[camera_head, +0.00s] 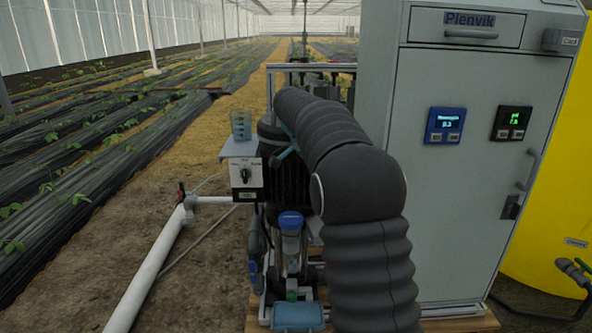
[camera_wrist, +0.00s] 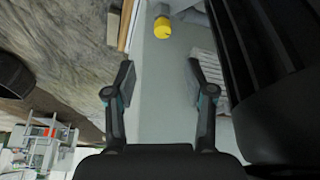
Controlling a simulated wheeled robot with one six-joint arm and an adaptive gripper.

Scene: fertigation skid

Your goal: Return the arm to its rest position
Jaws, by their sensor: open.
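My arm shows in the head view as a dark grey ribbed sleeve. It rises from the bottom, bends at an elbow in front of the grey cabinet (camera_head: 463,170), and slopes up and left over the pump skid. My gripper (camera_wrist: 161,80) shows in the wrist view with its two dark fingers spread apart and nothing between them. A pale grey surface lies behind the gap between the fingers. In the head view the gripper is mostly hidden by the arm and the dark pump housing, so its exact distance from the skid parts cannot be told.
A control box with a knob (camera_head: 246,179) and a clear beaker (camera_head: 240,125) on a small shelf stand left of the arm. A blue-capped filter (camera_head: 291,237) stands below. A white pipe (camera_head: 152,268) runs along the soil. A yellow tank (camera_head: 560,190) is at right.

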